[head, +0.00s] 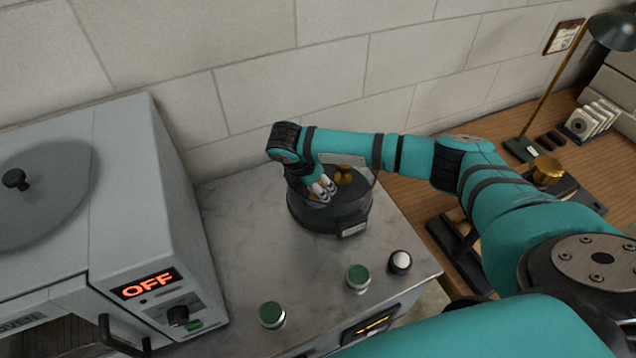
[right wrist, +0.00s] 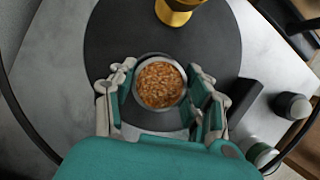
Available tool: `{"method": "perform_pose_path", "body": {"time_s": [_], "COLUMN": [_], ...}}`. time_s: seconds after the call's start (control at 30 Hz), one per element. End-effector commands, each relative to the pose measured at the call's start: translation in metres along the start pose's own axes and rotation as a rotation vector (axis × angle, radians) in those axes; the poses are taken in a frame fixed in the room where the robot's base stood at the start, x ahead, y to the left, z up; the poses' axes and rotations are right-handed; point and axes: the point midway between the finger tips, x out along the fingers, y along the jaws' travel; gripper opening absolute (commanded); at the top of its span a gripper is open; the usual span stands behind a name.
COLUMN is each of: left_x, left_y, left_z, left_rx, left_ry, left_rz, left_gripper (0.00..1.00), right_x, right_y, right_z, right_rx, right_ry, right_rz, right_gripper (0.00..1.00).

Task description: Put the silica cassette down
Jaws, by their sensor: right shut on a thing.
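The silica cassette (right wrist: 160,85) is a small round metal-rimmed cup full of orange-brown beads, seen from above in the right wrist view. My right gripper (right wrist: 160,98) has its fingers on both sides of the cup and is shut on it. In the head view my right gripper (head: 321,189) reaches down over a round dark vessel (head: 325,219), and its fingers mostly hide the cassette. The cassette is over the vessel's dark round top (right wrist: 115,45), near a brass knob (right wrist: 178,10). I cannot tell whether it touches that top. My left gripper is not in view.
The vessel stands on a grey marbled counter (head: 235,240). Green-topped jars (head: 272,315) (head: 358,276) and a white-topped jar (head: 400,262) stand near its front edge. A grey oven (head: 150,200) reading OFF is at left. A wooden desk with a lamp (head: 612,30) is at right.

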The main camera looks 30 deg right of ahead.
Motion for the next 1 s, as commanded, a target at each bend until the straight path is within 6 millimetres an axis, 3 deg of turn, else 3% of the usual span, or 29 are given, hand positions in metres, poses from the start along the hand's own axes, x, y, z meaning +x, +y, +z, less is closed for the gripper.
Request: {"method": "perform_pose_path", "body": {"time_s": [0.2,0.23,0.4,0.77,1.0], "left_x": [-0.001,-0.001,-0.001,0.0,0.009], "left_y": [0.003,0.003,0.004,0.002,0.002], "left_z": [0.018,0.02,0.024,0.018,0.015], "left_rx": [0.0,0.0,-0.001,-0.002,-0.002], "left_ry": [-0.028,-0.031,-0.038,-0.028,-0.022], "left_rz": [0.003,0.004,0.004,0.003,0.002], "left_gripper": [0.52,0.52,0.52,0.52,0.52], "right_x": [0.005,0.005,0.005,-0.001,-0.042], "right_y": [0.0,0.0,0.0,0.001,0.002], "right_z": [-0.002,-0.002,-0.002,0.001,-0.001], "right_rx": [0.001,0.001,0.0,0.001,-0.001], "right_ry": [0.0,0.0,0.0,0.0,0.002], "right_rz": [-0.001,0.0,0.0,0.002,0.006], "right_gripper": [0.16,0.51,0.73,0.73,0.73]}}
